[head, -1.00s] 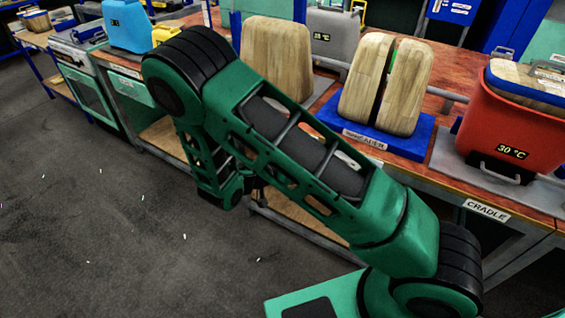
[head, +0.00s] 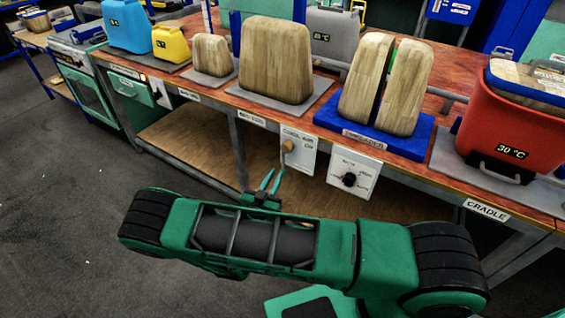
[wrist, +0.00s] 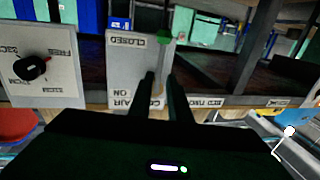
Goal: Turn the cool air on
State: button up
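The cool air control is a white panel (head: 297,150) under the table's front edge; its label reads like COOL AIR ON. In the wrist view, which looks upside down, the panel (wrist: 125,62) shows the words CLOSED and AIR ON. A grey rod with a green end (wrist: 163,37) is beside it there. My gripper (head: 270,180) is open and empty, just below and left of the panel. In the wrist view its two dark fingers (wrist: 162,82) are apart, pointing toward the panel. Contact with the control cannot be told.
A second white panel with a black dial (head: 349,180) hangs to the right; it also shows in the wrist view (wrist: 33,66). Above are wooden blocks, a blue stand (head: 326,122) and a red bin (head: 508,125). A table leg (head: 238,150) stands left of the gripper. The lower shelf (head: 190,140) is largely clear.

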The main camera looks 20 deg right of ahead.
aim_at(283, 161)
jog(key=x, duration=0.8)
jog(key=shift+w+d, duration=0.15)
jog(key=shift+d, duration=0.05)
grip_shut()
